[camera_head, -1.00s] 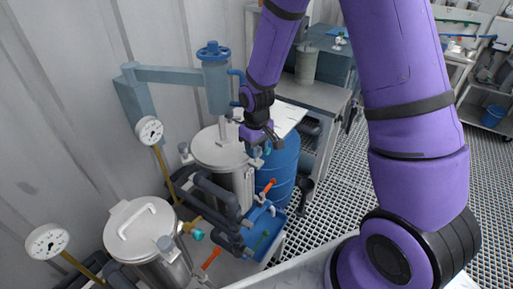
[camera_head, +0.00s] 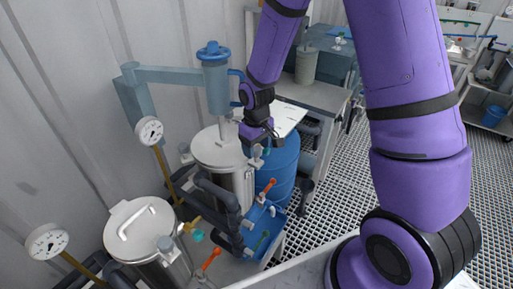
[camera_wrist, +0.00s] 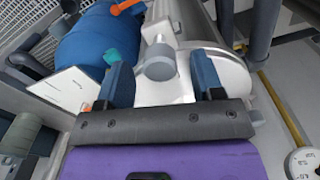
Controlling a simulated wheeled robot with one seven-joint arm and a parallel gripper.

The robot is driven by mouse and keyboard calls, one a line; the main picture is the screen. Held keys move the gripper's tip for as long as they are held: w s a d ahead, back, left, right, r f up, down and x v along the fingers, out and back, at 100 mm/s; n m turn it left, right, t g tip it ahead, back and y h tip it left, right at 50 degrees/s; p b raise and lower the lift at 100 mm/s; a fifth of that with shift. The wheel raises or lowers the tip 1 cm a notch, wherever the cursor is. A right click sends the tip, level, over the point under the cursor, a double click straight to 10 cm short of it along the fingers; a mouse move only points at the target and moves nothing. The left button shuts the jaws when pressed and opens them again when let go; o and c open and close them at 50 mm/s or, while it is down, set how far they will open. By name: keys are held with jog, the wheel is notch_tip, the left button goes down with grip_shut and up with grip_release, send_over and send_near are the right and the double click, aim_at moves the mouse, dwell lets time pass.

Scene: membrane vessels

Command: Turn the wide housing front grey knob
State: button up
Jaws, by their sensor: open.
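A steel cylindrical housing (camera_head: 222,150) with a flat lid stands in the middle of the head view, under the blue-grey column. A grey knob (camera_head: 256,162) sits on its right side near the rim, partly hidden by my gripper (camera_head: 262,135). In the wrist view the round grey knob (camera_wrist: 160,62) shows between and beyond the open fingers of my gripper (camera_wrist: 162,70). No contact shows between fingers and knob. The housing's steel body (camera_wrist: 205,22) lies behind it. I cannot tell whether this housing is the wide one.
A second steel housing (camera_head: 140,230) stands at front left. Dark pipes (camera_head: 218,195) and orange-handled valves (camera_head: 267,186) lie in front of the middle housing. A blue barrel (camera_head: 283,165) stands to its right.

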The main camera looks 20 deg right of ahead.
aim_at(256, 148)
notch_tip(256, 148, up, 10)
dwell(0.5)
dwell(1.2)
